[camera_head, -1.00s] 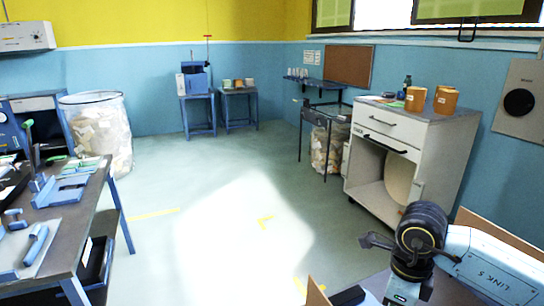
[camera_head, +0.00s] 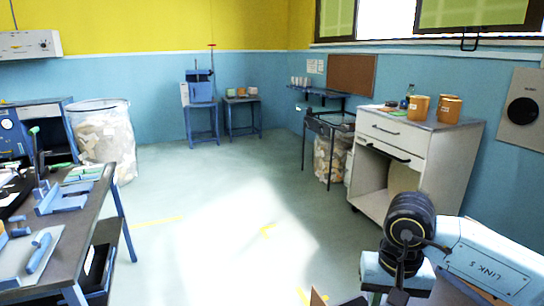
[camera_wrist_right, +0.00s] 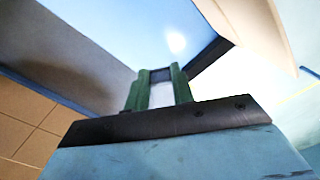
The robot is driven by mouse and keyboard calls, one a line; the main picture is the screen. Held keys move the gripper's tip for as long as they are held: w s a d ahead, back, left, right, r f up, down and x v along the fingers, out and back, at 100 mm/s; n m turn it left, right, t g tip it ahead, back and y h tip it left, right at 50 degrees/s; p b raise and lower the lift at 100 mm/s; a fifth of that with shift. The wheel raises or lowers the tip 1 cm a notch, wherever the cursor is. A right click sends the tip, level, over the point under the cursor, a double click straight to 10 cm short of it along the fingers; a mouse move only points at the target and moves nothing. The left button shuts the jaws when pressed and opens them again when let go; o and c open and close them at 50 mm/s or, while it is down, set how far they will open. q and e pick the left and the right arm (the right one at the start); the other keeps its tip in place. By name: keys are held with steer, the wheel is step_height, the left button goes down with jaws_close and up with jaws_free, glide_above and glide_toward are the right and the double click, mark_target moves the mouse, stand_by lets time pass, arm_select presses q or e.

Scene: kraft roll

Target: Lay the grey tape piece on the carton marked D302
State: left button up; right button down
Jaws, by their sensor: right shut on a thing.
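My right arm enters the head view at the lower right, with its wrist (camera_head: 408,225) bent downward; its fingertips are not clear there. In the right wrist view my right gripper (camera_wrist_right: 160,85) shows two green fingers shut on a small pale grey piece (camera_wrist_right: 161,96). It is probably the grey tape piece, mostly hidden between the fingers. A small brown cardboard edge (camera_head: 318,297) shows at the bottom of the head view. I cannot read the marking D302 anywhere, and cannot tell which carton it belongs to. My left gripper is not in view.
A workbench (camera_head: 95,205) with blue tools stands at the left. A white cabinet (camera_head: 450,160) with orange-brown containers (camera_head: 449,108) on top stands at the right. A clear bin (camera_head: 100,140) stands farther back. The floor (camera_head: 220,220) between is open.

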steer(key=shift+a+r+n, duration=0.1)
steer(key=shift+r+n, duration=0.15)
steer(key=shift+n, duration=0.95)
steer(key=shift+f, duration=0.1)
